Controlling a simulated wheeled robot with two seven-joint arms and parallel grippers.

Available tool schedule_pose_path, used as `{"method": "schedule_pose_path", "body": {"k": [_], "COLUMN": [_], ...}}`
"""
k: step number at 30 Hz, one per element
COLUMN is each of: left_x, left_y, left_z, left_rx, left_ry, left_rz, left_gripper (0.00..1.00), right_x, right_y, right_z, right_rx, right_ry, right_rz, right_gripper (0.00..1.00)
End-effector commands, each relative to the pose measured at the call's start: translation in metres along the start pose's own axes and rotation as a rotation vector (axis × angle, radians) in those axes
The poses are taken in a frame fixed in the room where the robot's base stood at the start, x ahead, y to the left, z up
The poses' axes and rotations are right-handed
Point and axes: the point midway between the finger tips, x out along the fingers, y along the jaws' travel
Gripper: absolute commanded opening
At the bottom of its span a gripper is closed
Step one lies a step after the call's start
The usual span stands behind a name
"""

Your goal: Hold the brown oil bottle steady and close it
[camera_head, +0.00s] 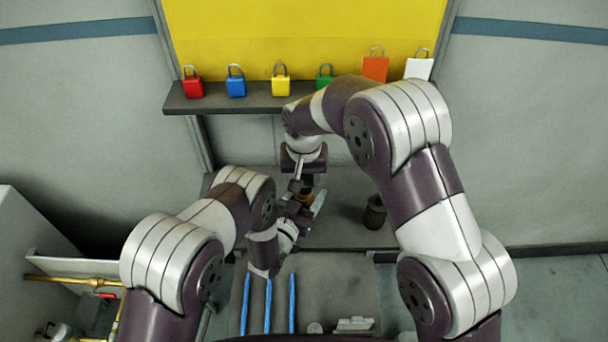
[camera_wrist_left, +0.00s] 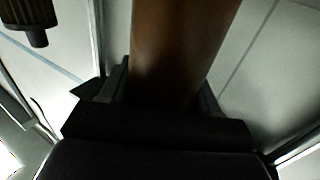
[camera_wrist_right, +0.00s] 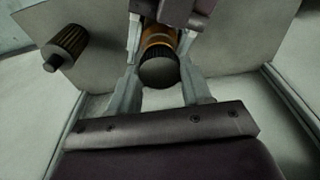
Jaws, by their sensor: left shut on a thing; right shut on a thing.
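The brown oil bottle (camera_head: 306,196) is mostly hidden behind my grippers in the head view. It fills the upper middle of the left wrist view (camera_wrist_left: 180,45), between the fingers of my left gripper (camera_wrist_left: 165,90), which is shut on its body. In the right wrist view the bottle (camera_wrist_right: 160,36) shows amber-brown with a dark round cap (camera_wrist_right: 159,72) at its near end. My right gripper (camera_wrist_right: 160,88) is shut on the cap, one finger on each side. The cap is in line with the bottle; I cannot tell how tightly it sits.
A dark ribbed cylinder (camera_head: 374,212) stands on the grey bench to the right of the grippers. Several blue rods (camera_head: 267,305) lie in front. Brass pipework (camera_head: 75,281) is at the left.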

Motion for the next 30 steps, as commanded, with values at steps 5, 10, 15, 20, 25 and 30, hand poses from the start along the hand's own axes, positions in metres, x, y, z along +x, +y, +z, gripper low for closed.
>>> {"method": "schedule_pose_path", "body": {"k": [5,10,15,20,25,30], "left_x": [0.0,0.0,0.0,0.0,0.0,0.0], "left_y": [0.0,0.0,0.0,0.0,0.0,0.0], "left_z": [0.0,0.0,0.0,0.0,0.0,0.0], "left_rx": [0.0,0.0,0.0,0.0,0.0,0.0], "left_ry": [0.0,0.0,0.0,0.0,0.0,0.0], "left_rz": [0.0,0.0,0.0,0.0,0.0,0.0], "left_gripper": [0.07,0.07,0.07,0.07,0.07,0.07], "right_x": [0.01,0.017,0.016,0.016,0.017,0.02], "right_y": [0.0,0.0,0.0,0.0,0.0,0.0], "right_z": [0.002,0.003,0.003,0.003,0.003,0.003], "right_rx": [0.0,0.001,0.001,0.001,0.001,0.001], "right_ry": [-0.001,-0.001,-0.001,-0.001,-0.001,0.0], "right_rz": [0.0,0.001,0.0,0.0,0.0,0.0], "right_gripper": [0.21,0.21,0.21,0.21,0.21,0.21]}}
